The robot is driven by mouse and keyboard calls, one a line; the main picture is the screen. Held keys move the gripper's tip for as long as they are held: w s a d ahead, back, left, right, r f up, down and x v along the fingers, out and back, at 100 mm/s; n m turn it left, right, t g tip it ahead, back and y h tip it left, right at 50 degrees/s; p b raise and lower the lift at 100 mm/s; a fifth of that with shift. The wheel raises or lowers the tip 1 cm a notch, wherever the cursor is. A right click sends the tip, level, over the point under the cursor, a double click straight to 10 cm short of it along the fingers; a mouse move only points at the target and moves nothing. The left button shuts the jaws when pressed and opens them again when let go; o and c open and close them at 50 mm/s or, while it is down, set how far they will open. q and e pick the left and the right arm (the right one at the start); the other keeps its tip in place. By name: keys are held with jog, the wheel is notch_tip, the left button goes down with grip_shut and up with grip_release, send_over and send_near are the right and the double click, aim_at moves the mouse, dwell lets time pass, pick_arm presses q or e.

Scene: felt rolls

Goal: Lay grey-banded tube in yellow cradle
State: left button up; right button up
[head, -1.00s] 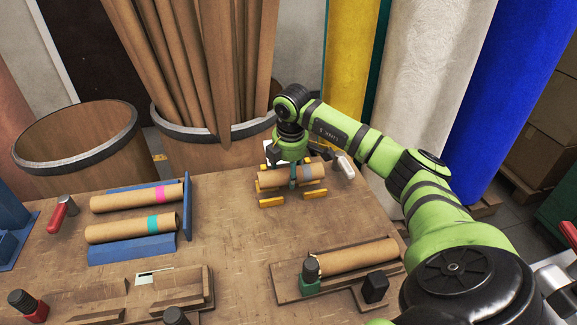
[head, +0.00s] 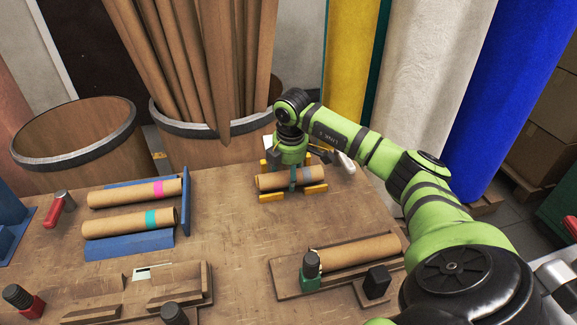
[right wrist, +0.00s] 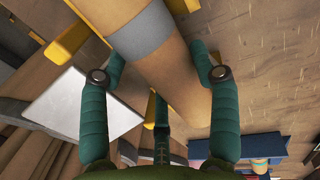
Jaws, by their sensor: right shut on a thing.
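The grey-banded tube (head: 272,182) is brown cardboard with a grey band near its right end. It lies level at the yellow cradle (head: 317,188), whose yellow bars show in front of and behind it. The tube sits low between these bars; whether it bears on the cradle is hidden. My right gripper (head: 293,179) is above the tube with its green fingers shut around its middle. In the right wrist view the fingers (right wrist: 158,75) straddle the tube (right wrist: 165,75), and yellow cradle parts (right wrist: 65,45) show beside it. My left gripper is not in view.
A blue rack (head: 130,246) at left holds tubes with pink and teal bands. A wooden fixture (head: 290,285) at front right holds a plain tube (head: 360,251). Wooden barrels (head: 75,140) stand behind the table. The table's middle is clear.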

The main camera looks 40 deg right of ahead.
jog(key=shift+f, duration=0.1)
jog(key=o, duration=1.6)
jog(key=shift+o, duration=0.2)
notch_tip(320, 180, up, 12)
jog(key=s, duration=0.1)
jog(key=shift+s+a, duration=0.35)
jog(key=shift+a, duration=0.1)
